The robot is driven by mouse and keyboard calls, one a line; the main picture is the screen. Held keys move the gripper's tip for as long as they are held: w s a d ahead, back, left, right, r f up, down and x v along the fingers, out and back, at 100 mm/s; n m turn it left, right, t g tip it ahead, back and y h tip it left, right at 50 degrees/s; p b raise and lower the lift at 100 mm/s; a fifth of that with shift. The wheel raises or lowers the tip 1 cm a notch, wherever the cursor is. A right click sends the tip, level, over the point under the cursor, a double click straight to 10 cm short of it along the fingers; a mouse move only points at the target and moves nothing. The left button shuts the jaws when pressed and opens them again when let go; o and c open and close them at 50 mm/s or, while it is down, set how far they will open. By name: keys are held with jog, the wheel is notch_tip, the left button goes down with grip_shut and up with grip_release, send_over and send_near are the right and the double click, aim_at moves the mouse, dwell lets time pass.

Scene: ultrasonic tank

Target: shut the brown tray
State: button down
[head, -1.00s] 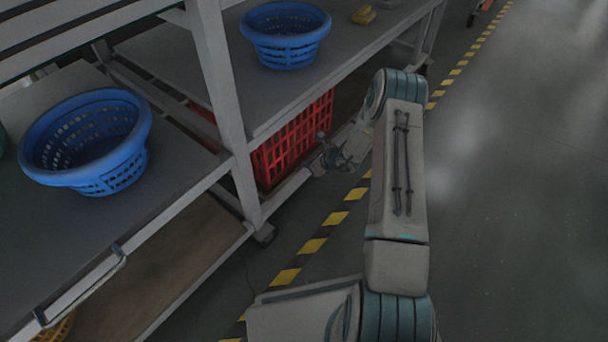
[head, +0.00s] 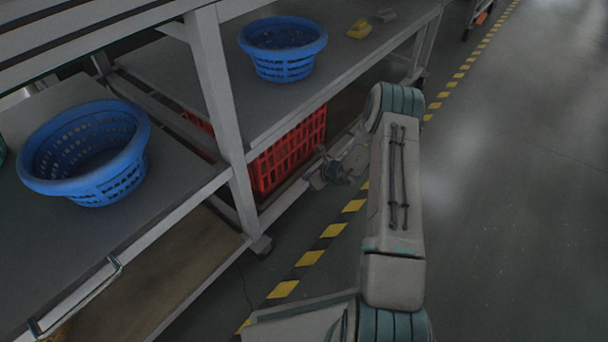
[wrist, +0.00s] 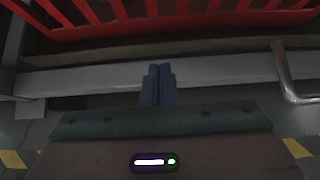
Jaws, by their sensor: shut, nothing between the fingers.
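The brown tray (wrist: 205,47) shows in the wrist view as a brown board under a red crate, with a pale front rail (wrist: 225,72) and a metal handle (wrist: 286,75) at the right. In the head view its rail (head: 288,198) runs low along the rack's right bay. My gripper (wrist: 158,72) is shut and empty, its fingertips over or against the rail, left of the handle; I cannot tell if they touch. In the head view my gripper (head: 322,175) is small, beside the crate's front. How far out the tray stands is unclear.
The red crate (head: 290,150) sits low in the rack, behind a post (head: 222,100). Blue baskets stand on the upper right shelf (head: 283,62) and the left shelf (head: 100,180). Another brown surface (head: 165,275) lies lower left. The floor at right is clear.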

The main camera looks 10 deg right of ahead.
jog(key=p+v, duration=0.4)
jog(key=v, duration=0.7)
jog(key=shift+s+d+f, duration=0.25)
jog(key=shift+f, duration=0.05)
jog(key=s+a+r+n+g+p, duration=0.15)
jog(key=a+r+n+p, duration=0.3)
jog(key=r, duration=0.85)
jog(key=s+a+r+n+g+y+p, duration=0.1)
jog(key=s+a+r+n+p, duration=0.35)
jog(key=r, duration=0.85)
jog(key=s+a+r+n+g+p, duration=0.1)
jog(key=a+r+n+g+p, duration=0.15)
jog(key=r+n+p, duration=0.65)
jog(key=s+r+n+h+p, duration=0.2)
jog(key=s+r+p, duration=0.4)
jog(key=r, duration=0.6)
jog(key=s+d+r+n+h+p, duration=0.1)
jog(key=s+r+n+p, duration=0.3)
jog(key=s+r, duration=0.5)
jog(key=s+r+n+h+p, duration=0.4)
jog(key=s+r+p, duration=0.3)
jog(key=r, duration=0.9)
jog(key=shift+s+d+p, duration=0.25)
jog(key=shift+s+p, duration=0.1)
jog(key=shift+p, duration=0.5)
jog(key=shift+r, duration=0.1)
